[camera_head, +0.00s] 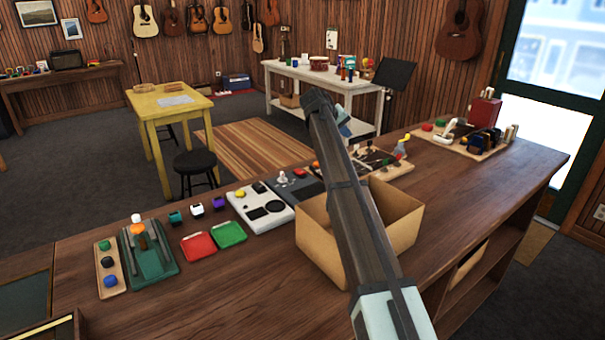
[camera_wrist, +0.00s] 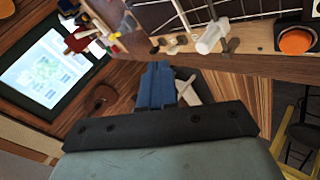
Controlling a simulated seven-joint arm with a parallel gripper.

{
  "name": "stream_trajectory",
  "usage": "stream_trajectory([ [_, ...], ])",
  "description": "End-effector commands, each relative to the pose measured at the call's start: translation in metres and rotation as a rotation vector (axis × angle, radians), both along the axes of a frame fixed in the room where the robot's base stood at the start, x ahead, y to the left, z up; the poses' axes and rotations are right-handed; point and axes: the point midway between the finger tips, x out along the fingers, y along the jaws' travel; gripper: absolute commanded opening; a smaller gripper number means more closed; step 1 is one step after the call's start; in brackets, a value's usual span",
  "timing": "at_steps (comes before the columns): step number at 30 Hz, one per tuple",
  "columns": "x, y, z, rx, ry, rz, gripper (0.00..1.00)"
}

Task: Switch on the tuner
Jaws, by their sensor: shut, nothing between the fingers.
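I cannot tell for certain which device is the tuner. A white box (camera_head: 270,212) with a yellow button and dark round parts lies on the counter, left of the cardboard box. Behind it is a dark grey unit (camera_head: 289,186) with a pale lever-like part on top. My gripper (camera_wrist: 160,70) is shut and empty, its blue fingers together in the wrist view. In the head view my arm hides most of it. Beyond the fingertips, the wrist view shows a wooden board edge (camera_wrist: 245,68) carrying a white cylinder (camera_wrist: 212,37) and an orange round knob (camera_wrist: 296,40).
An open cardboard box (camera_head: 400,222) stands on the wooden counter (camera_head: 215,290) beneath my arm. Red (camera_head: 198,246) and green (camera_head: 229,234) pads and a green tray (camera_head: 150,262) lie to the left. A board with a red block (camera_head: 483,111) stands far right. The counter's front is largely clear.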

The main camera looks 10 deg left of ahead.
Motion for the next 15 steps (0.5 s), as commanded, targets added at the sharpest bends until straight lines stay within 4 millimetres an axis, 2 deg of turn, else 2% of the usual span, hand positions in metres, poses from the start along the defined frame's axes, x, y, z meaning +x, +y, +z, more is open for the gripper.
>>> stream_trajectory([
  [1,-0.003,0.019,0.000,0.003,0.007,-0.006,0.00],
  [6,-0.021,0.070,0.000,0.015,0.029,-0.041,0.00],
  [12,-0.043,0.122,0.000,0.022,0.048,-0.083,0.00],
  [15,-0.053,0.141,0.001,0.023,0.055,-0.100,0.00],
])
